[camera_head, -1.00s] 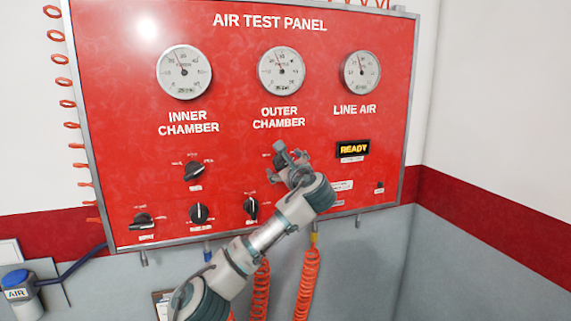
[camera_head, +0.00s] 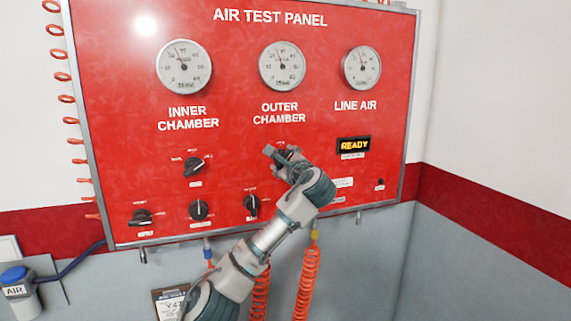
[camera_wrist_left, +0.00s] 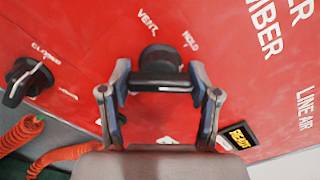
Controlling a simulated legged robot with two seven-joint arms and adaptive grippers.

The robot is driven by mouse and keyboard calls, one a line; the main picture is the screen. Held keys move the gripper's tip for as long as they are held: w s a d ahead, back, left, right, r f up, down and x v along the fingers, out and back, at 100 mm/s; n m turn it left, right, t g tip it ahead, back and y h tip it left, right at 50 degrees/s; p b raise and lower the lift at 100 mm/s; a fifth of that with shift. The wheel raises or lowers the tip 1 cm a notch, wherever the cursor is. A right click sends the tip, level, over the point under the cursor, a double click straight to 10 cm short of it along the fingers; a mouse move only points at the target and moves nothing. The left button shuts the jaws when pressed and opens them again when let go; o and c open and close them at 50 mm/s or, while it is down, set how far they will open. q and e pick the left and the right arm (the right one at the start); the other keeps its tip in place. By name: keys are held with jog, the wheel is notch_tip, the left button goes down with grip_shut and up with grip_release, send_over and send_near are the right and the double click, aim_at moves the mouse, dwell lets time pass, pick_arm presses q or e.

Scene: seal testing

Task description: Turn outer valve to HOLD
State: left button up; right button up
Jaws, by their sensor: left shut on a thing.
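The outer valve is a black knob on the red panel under the OUTER CHAMBER gauge (camera_head: 282,67). In the head view my left gripper (camera_head: 280,157) covers most of it. In the left wrist view the outer valve (camera_wrist_left: 161,68) sits between the two fingers of my left gripper (camera_wrist_left: 160,82), which is shut on its handle bar. The VENT label (camera_wrist_left: 147,20) is above the knob to the left and the HOLD label (camera_wrist_left: 190,40) above it to the right. Any other label is hidden. My right gripper is not in view.
The inner chamber knob (camera_head: 194,167) is left of my gripper. A lower black knob (camera_head: 252,206) sits close to my forearm. A READY display (camera_head: 353,147) is to the right. Orange coiled hoses (camera_head: 307,280) hang below the panel.

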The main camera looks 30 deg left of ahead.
pick_arm(q)
jog(key=n+b, duration=0.1)
jog(key=n, duration=0.5)
jog(key=shift+f+n, duration=0.15)
jog(key=shift+n, duration=0.85)
jog(key=shift+w+f, duration=0.1)
jog(key=o, duration=1.2)
jog(key=shift+c, duration=0.2)
jog(key=shift+a, duration=0.15)
jog(key=v, duration=1.2)
jog(key=shift+n, duration=0.3)
